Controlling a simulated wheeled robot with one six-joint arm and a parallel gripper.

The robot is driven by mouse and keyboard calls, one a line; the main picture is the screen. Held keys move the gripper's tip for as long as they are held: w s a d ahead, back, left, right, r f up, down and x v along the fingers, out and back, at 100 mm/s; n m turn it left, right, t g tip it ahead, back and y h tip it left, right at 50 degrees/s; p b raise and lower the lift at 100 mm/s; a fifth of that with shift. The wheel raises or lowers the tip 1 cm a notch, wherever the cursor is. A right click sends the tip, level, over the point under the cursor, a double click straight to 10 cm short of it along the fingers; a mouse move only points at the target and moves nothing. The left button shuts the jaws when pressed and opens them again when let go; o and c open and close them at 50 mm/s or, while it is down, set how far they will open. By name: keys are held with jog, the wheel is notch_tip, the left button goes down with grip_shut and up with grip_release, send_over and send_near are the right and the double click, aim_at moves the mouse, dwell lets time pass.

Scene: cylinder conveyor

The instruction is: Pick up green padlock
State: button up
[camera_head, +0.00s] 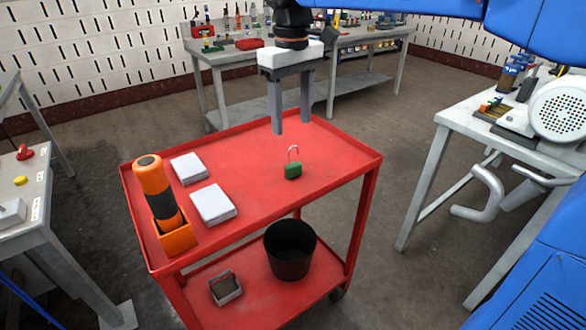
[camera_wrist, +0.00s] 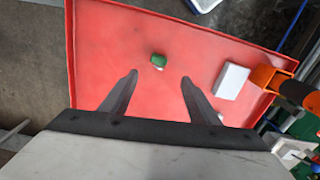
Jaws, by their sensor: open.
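The green padlock (camera_head: 293,171) stands on the top of the red cart (camera_head: 262,165), right of its middle, with its metal shackle pointing up. In the wrist view the padlock (camera_wrist: 158,60) lies beyond my fingertips, roughly between their lines. My gripper (camera_head: 291,128) is open and empty, pointing down above the cart. In the head view its fingertips are above the padlock in the picture, apart from it. In the wrist view the two dark fingers of my gripper (camera_wrist: 159,74) are spread wide with nothing between them.
Two white boxes (camera_head: 213,204) (camera_head: 188,168) lie left of the padlock. An orange and black cylinder (camera_head: 155,190) stands in an orange holder (camera_head: 176,238) at the cart's left corner. The cart top has a raised rim. A black bin (camera_head: 290,250) stands on the lower shelf.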

aim_at(293, 163)
jog(key=f, duration=1)
jog(key=shift+w+d+f, duration=0.1)
jog(key=shift+w+f, duration=0.1)
jog(key=shift+f, duration=0.15)
jog(key=c, duration=1.1)
